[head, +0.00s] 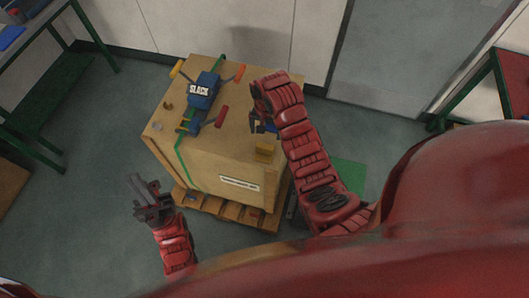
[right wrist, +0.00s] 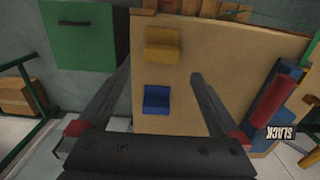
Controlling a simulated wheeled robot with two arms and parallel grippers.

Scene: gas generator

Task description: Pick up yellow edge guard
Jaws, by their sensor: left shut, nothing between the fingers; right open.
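A yellow edge guard (head: 264,150) lies on top of the wooden crate near its front right side. In the right wrist view the yellow guard (right wrist: 163,45) is beyond my fingertips, near the crate's edge, with a blue guard (right wrist: 157,100) closer to the gripper base. My right gripper (right wrist: 161,75) is open and empty above the crate top, its fingers to either side of the space between the two guards. In the head view my right arm partly hides this area. My left gripper (head: 138,188) is shut and empty, left of the crate.
The crate (head: 230,180) stands on a wooden pallet (head: 215,208). A blue ratchet marked SLACK (head: 203,90), a green strap (head: 180,155) and a red piece (head: 222,117) are on it. A green workbench (head: 50,95) stands left. Floor left of the crate is clear.

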